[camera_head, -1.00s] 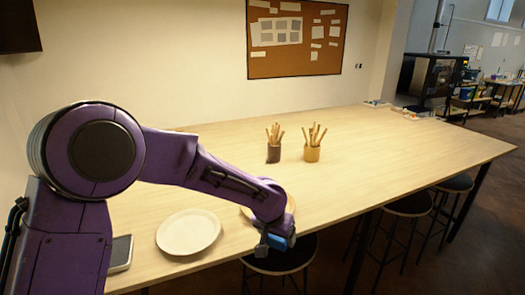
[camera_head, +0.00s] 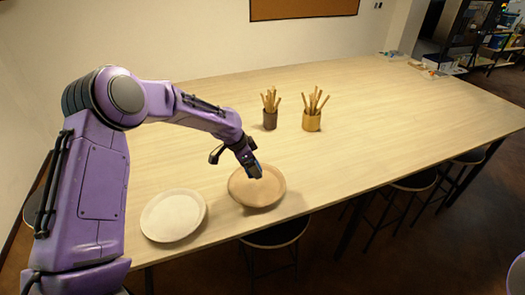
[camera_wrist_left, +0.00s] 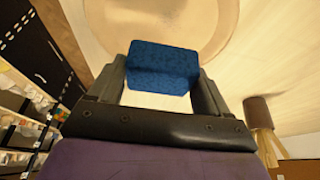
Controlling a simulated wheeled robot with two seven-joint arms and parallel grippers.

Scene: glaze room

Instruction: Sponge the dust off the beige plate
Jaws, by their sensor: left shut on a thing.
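The beige-tan plate (camera_head: 245,196) lies on the table near its front edge, and it also shows at the top of the left wrist view (camera_wrist_left: 222,30). A paler, cream plate (camera_head: 173,216) lies to its left. My left gripper (camera_head: 252,170) is over the tan plate, shut on a blue sponge (camera_wrist_left: 160,70). The sponge (camera_head: 258,167) is partly hidden by the fingers in the head view. I cannot tell whether it touches the plate. My right gripper is not in view.
The wooden table (camera_head: 380,130) is mostly clear. Behind the plates stand a dark cup of sticks (camera_head: 270,119) and a yellow-brown cup of sticks (camera_head: 312,122). Stools, one of them (camera_head: 275,234), stand along the front edge.

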